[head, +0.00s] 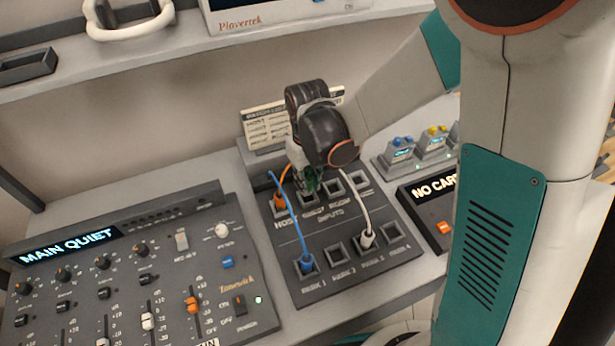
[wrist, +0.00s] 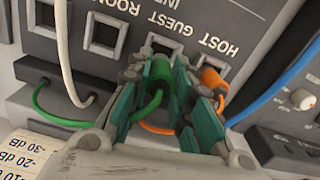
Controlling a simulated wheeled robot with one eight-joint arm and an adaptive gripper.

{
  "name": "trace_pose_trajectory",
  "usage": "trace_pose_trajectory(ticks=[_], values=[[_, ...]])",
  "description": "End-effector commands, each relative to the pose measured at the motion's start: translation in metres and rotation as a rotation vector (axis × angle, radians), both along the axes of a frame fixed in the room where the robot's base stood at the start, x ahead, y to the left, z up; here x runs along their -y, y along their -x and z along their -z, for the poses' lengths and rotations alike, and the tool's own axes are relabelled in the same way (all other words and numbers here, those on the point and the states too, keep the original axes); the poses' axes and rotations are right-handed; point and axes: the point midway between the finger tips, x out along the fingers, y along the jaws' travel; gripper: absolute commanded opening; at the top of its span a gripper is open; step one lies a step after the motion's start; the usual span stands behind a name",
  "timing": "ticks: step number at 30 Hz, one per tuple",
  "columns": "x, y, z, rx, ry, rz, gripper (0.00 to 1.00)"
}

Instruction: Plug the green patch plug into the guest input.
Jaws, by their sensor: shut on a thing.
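My gripper (wrist: 160,105) is shut on the green patch plug (wrist: 159,70), its teal fingers on either side of it. In the wrist view, which shows the panel upside down, the plug's front end is at the near edge of the guest input (wrist: 166,44). I cannot tell whether any of it is inside the socket. In the head view my gripper (head: 307,178) hides most of the green plug (head: 312,184) and the guest input. The orange plug (wrist: 213,78) sits in the host input beside my right-hand finger in the wrist view.
On the patch panel (head: 322,283), a blue plug (head: 306,266) sits in park 1 and a white plug (head: 367,239) in park 3. Their cables arch upward near my gripper. The room input (head: 332,185) is empty. A mixer (head: 120,270) stands at left.

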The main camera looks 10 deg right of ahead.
Motion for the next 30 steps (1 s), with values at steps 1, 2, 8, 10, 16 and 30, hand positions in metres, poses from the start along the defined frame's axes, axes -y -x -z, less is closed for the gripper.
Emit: trace_pose_trajectory(ticks=[1, 2, 8, 10, 16, 30], values=[[0.000, 0.000, 0.008, 0.000, 0.000, 0.000, 0.00], [0.000, 0.000, 0.010, 0.000, 0.000, 0.000, 0.00], [0.000, 0.000, 0.019, 0.000, 0.000, 0.000, 0.00], [0.000, 0.000, 0.019, 0.000, 0.000, 0.000, 0.00], [0.000, 0.000, 0.018, 0.000, 0.000, 0.000, 0.00], [0.000, 0.000, 0.019, 0.000, 0.000, 0.000, 0.00]])
